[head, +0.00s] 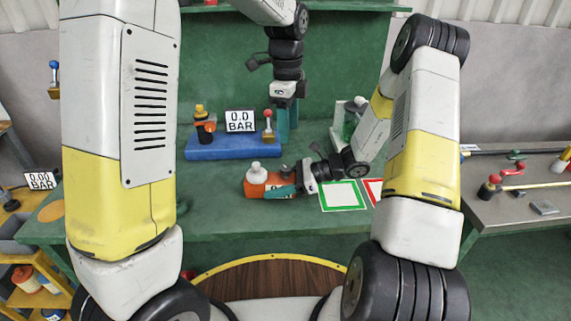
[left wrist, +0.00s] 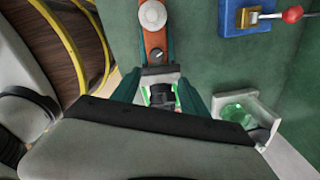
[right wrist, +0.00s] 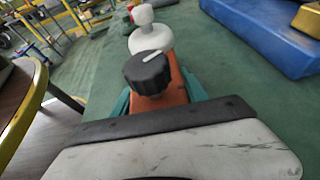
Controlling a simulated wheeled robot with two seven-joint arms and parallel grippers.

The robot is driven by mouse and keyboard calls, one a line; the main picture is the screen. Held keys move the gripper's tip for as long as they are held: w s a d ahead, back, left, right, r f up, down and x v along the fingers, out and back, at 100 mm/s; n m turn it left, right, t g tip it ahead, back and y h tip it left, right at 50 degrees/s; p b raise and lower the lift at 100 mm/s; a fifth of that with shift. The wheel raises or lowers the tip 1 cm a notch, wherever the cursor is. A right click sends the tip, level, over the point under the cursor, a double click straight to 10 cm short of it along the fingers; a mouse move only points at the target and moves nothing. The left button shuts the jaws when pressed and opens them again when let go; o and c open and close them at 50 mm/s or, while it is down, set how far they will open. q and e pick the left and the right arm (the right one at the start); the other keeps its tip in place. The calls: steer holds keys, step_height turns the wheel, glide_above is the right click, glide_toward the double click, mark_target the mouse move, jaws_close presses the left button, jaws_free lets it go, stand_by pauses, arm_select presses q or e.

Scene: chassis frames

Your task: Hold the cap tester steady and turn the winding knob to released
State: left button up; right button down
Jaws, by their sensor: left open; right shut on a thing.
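The cap tester (head: 256,187) is an orange body with a white domed cap, low on the green bench. It also shows in the left wrist view (left wrist: 155,37) and right wrist view (right wrist: 177,88). My right gripper (head: 286,183) is shut on the tester's body at the knob end, a finger on each side. My left gripper (head: 283,137) is open and empty, pointing down behind and above the tester, apart from the knob (left wrist: 158,55).
Green-framed (head: 343,207) and red-framed cards lie right of the tester. The left front bench is clear.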

mark_target(286, 168)
arm_select(q)
steer(key=f, duration=0.8)
steer(key=a+f, duration=0.1)
steer(key=f, duration=0.3)
steer(key=shift+s, duration=0.15)
steer(key=shift+d, duration=0.1)
jaws_close()
steer(key=shift+n, duration=0.3)
steer(key=n, duration=1.1)
steer(key=shift+n, duration=0.4)
